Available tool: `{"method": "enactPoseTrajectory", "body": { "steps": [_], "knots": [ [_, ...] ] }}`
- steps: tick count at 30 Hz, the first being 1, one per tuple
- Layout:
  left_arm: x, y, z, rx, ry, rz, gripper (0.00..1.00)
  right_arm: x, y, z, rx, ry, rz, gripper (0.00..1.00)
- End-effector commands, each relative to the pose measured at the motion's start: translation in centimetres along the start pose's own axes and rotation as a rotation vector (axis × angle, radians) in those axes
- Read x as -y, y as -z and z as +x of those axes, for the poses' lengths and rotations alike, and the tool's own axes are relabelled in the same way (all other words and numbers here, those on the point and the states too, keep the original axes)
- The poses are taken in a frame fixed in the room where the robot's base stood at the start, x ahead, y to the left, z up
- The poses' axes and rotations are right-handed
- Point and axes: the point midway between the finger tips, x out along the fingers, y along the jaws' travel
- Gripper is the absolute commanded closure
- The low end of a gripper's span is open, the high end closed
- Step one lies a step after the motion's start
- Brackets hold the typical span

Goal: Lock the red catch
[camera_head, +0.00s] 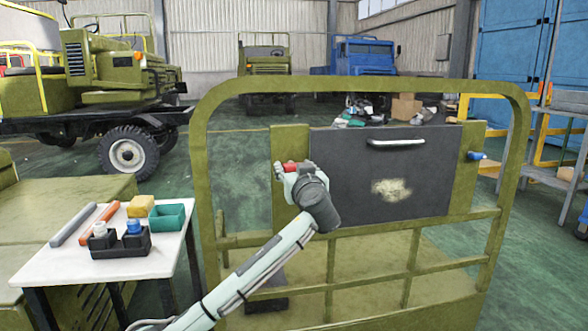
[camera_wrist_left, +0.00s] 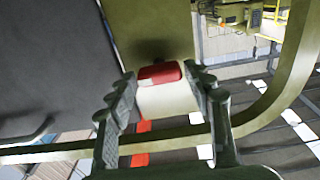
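The red catch (camera_head: 290,167) is at the left edge of the dark panel (camera_head: 385,165), on the green post. In the left wrist view the red catch (camera_wrist_left: 160,74) shows its red end against the green post, with a whitish part nearer me. My left gripper (camera_head: 289,174) is at the catch. The gripper hides part of the catch in the head view. A blue catch (camera_head: 477,155) sticks out at the panel's right side. My right gripper is not in view.
The green frame (camera_head: 204,170) with rails surrounds the panel, which has a light handle (camera_head: 397,142). A white table (camera_head: 150,262) at left bears a black holder (camera_head: 119,244), a teal bin (camera_head: 167,217), a yellow block and two bars. Vehicles stand far behind.

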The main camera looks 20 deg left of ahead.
Motion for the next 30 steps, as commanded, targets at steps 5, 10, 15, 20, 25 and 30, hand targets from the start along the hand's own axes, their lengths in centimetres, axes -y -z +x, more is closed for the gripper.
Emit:
{"method": "enactPoseTrajectory", "body": {
  "steps": [5, 10, 15, 20, 25, 30],
  "knots": [
    [0.0, 0.0, 0.0, 0.0, 0.0, 0.0, 0.75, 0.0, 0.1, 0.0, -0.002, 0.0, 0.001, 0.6],
    [0.0, 0.0, 0.0, 0.0, 0.0, 0.001, 0.86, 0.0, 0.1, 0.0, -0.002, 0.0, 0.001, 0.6],
    [0.0, 0.0, 0.0, 0.001, 0.0, 0.022, 0.86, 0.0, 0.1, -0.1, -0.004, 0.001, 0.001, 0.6],
    [0.0, 0.1, 0.0, 0.001, 0.0, 0.084, 0.86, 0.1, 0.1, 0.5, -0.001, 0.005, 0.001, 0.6],
    [-0.1, 0.1, 0.0, 0.004, 0.0, 0.201, 0.86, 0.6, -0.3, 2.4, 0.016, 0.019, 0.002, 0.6],
    [-0.1, 0.1, 0.0, 0.004, 0.0, 0.356, 0.86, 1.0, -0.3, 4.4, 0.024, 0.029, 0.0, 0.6]
  ]
}}
